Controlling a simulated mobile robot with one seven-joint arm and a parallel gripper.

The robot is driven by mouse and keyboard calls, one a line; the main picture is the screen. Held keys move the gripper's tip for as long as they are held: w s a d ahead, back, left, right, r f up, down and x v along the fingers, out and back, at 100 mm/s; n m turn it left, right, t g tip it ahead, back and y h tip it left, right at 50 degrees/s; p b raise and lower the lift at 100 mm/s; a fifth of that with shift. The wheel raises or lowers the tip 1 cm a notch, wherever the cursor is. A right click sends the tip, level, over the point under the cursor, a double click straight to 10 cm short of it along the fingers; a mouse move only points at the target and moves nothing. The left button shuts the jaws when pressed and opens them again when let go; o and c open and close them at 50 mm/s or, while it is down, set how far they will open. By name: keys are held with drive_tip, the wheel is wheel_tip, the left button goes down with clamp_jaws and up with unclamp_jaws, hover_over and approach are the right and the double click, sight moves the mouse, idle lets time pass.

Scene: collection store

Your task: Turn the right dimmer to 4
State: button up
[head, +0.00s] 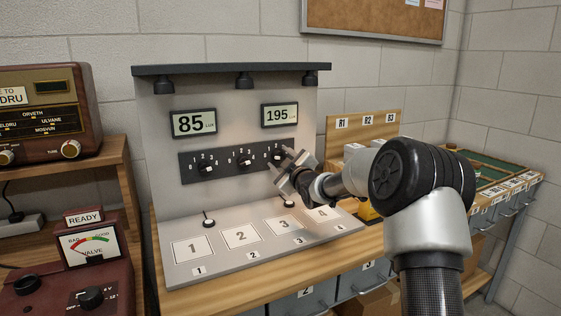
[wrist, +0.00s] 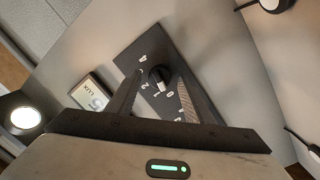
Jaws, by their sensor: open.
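The right dimmer (head: 277,154) is a black knob at the right end of the dark dial strip (head: 222,163) on the grey panel, partly hidden by my gripper in the head view. In the wrist view the dimmer (wrist: 160,78) shows a pale mark, with white numerals around it on the dark plate; I cannot tell for sure which numeral the mark faces. My gripper (head: 284,168) is at the panel, with its fingers (wrist: 160,84) open on either side of the knob. Contact with the knob cannot be told.
Left and middle dimmers (head: 245,161) share the strip. Displays read 85 (head: 194,123) and 195 (head: 280,115). Below, the sloped base (head: 215,265) has numbered pads and small upright stalks. A lamp hood (head: 230,69) overhangs the panel. A radio (head: 45,115) stands left.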

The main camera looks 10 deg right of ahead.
drive_tip(key=shift+w, duration=0.15)
drive_tip(key=c, duration=1)
drive_tip(key=shift+c, duration=0.2)
